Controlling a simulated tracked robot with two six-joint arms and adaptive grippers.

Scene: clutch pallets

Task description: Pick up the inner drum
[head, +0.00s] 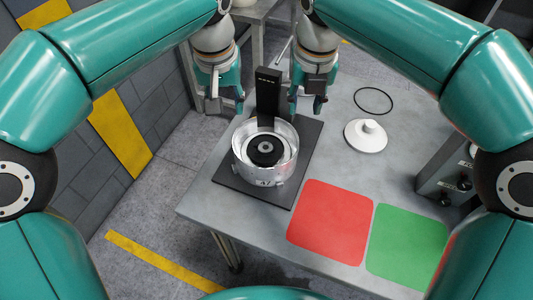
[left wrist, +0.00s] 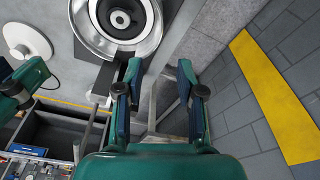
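The inner drum (head: 265,149), a dark ringed hub with a pale centre, sits inside a shiny silver round housing (head: 241,163) on a black base plate (head: 231,182). My right gripper (head: 306,110) is open and empty, behind and right of the housing, beyond the black post.
A black upright post (head: 268,95) rises behind the housing, between my grippers. A white knobbed disc (head: 366,136) and a black ring (head: 373,101) lie on the grey table (head: 345,165). Red (head: 330,222) and green (head: 407,246) squares at the front are empty.

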